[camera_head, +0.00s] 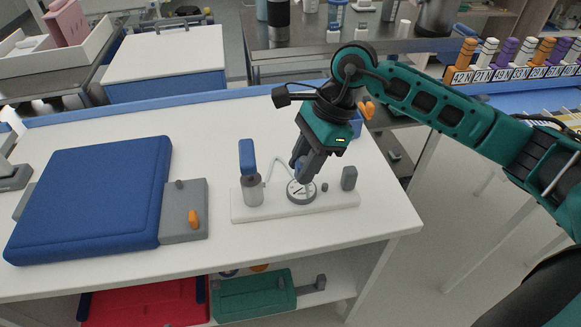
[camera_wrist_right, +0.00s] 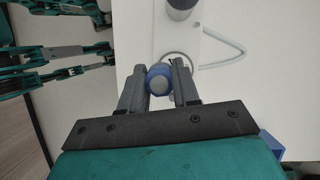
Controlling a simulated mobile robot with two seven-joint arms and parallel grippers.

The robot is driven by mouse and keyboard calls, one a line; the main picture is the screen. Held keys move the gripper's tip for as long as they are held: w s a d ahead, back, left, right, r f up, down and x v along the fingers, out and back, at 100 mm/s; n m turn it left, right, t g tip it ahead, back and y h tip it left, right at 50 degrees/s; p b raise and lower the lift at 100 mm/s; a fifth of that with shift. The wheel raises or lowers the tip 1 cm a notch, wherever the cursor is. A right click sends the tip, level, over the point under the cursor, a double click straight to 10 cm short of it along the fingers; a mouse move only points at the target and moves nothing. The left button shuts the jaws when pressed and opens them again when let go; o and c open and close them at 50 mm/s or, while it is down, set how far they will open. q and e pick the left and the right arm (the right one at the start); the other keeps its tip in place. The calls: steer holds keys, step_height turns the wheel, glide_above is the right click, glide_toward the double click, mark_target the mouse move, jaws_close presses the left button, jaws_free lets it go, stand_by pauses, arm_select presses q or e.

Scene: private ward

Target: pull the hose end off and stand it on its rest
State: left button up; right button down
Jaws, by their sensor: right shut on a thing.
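My right gripper (camera_head: 301,176) points down over a white base board (camera_head: 237,214) on the table. It is shut on a blue hose end (camera_wrist_right: 159,79), which sits between its fingers in the right wrist view. In the head view the fingers largely hide the hose end, just above a round dial (camera_head: 297,195). I cannot tell whether the two touch. A thin white hose (camera_head: 270,171) loops behind the board; it also shows in the right wrist view (camera_wrist_right: 235,45). A small grey block (camera_head: 349,178) stands at the board's right end. My left gripper is not in view.
A blue pad (camera_head: 95,195) and a grey block with an orange knob (camera_head: 185,212) lie farther left. The table's right edge is near the board. Clear table lies in front.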

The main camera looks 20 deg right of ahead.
mark_target(315, 184)
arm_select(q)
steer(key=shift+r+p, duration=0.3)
arm_select(e)
steer(key=d+m+t, duration=0.1)
steer(key=d+m, duration=0.1)
steer(key=d+r+m, duration=0.1)
steer(key=m, duration=0.1)
steer(key=d+m+t+h, duration=0.1)
steer(key=d+m, duration=0.1)
steer(key=m, duration=0.1)
steer(key=shift+w+d+r+t, duration=0.25)
steer(key=shift+d+t, duration=0.05)
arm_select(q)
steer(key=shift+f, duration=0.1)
